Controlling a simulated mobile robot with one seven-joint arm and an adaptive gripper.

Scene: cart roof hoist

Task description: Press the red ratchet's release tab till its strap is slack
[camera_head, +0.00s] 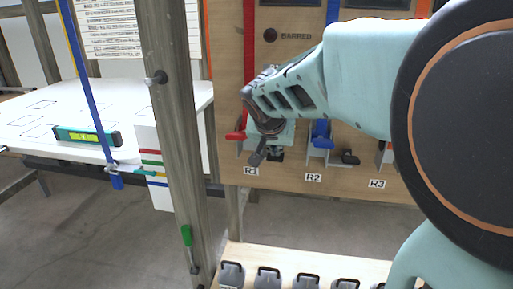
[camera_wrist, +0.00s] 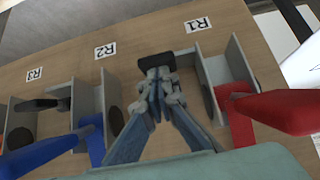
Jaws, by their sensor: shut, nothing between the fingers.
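The red ratchet sits at the R1 label on the wooden panel. Its red handle (camera_head: 236,135) points left, and in the wrist view the red handle (camera_wrist: 270,110) fills the right side beside a grey bracket (camera_wrist: 215,82). A black tab (camera_wrist: 170,58) stands out next to that bracket; it also shows in the head view (camera_head: 276,154). My gripper (camera_head: 259,157) is shut and empty. Its fingertips (camera_wrist: 157,75) are at the black tab in the wrist view; I cannot tell if they touch. My wrist hides much of the ratchet and its strap in the head view.
The blue ratchet (camera_head: 322,130) at R2, with its black tab (camera_head: 350,157), is close to the right. A wooden post (camera_head: 175,120) stands left of the panel. Below is a shelf (camera_head: 240,255) with several dark blocks. A white table (camera_head: 40,115) is at left.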

